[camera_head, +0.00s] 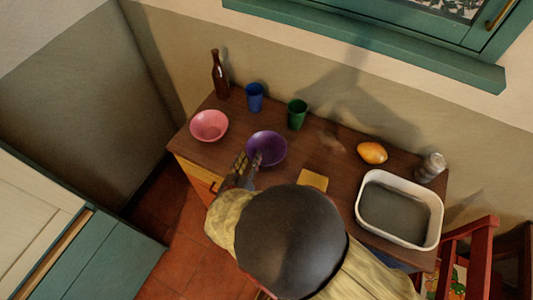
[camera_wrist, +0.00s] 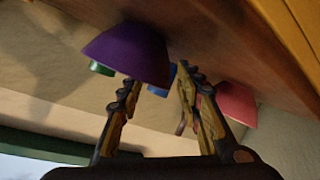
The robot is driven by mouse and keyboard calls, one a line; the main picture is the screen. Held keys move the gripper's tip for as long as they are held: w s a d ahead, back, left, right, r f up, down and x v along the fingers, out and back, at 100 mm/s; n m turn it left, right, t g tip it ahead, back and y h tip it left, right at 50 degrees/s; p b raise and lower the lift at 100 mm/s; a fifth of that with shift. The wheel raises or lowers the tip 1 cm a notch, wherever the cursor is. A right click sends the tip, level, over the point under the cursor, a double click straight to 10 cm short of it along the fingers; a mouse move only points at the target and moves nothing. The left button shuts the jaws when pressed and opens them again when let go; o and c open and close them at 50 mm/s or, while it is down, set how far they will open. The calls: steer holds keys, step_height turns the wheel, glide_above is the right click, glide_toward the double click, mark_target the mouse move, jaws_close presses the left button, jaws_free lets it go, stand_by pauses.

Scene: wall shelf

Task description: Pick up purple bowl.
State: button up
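The purple bowl (camera_head: 266,148) stands upright on the wooden tabletop, left of the middle. It also shows large and upside down in the wrist view (camera_wrist: 124,50). My gripper (camera_head: 249,160) is at the bowl's near left side, its fingertips close to the rim. In the wrist view my gripper (camera_wrist: 158,80) has its two fingers apart with nothing clasped. The left fingertip overlaps the bowl's rim and the right one is beyond the bowl's edge. I cannot tell whether a finger touches the bowl.
A pink bowl (camera_head: 209,125) is to the left. A bottle (camera_head: 220,75), blue cup (camera_head: 255,97) and green cup (camera_head: 297,114) stand behind. A yellow block (camera_head: 313,180), orange fruit (camera_head: 372,153), white basin (camera_head: 366,207) and shaker (camera_head: 431,167) are right. The wall is close behind.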

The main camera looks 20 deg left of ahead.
mark_target(255, 144)
steer(key=b+x, duration=0.2)
steer(key=x, duration=0.3)
steer(key=shift+w+a, duration=0.2)
steer(key=shift+w, duration=0.15)
steer(key=shift+c, duration=0.9)
jaws_close()
steer(key=shift+r, duration=0.1)
